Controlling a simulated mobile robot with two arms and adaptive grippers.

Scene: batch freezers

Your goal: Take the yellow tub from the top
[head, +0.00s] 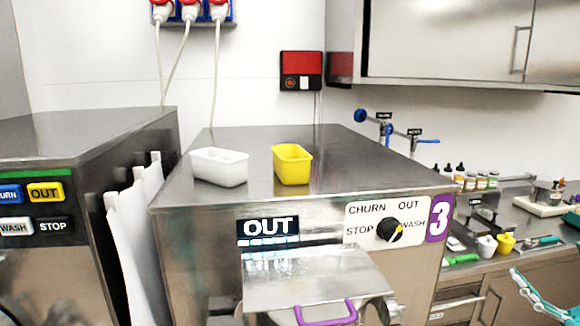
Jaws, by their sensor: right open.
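The yellow tub (292,165) stands upright on the steel top (245,140) of the middle machine, marked 3, near its front edge. It is a small open-topped rectangular tub, and its inside bottom is hidden. My right gripper (542,245) is at the right edge, partly cut off by the frame, with teal and white finger parts. It is open, holds nothing that I can see, and is well to the right of the tub and lower in the picture. My left gripper is not in view.
A white tub (219,167) stands just left of the yellow one. The machine front has a knob (391,231), a lit OUT display (268,229) and a purple handle (326,313). The steel top behind the tubs is clear. Small bottles and cups crowd the right counter.

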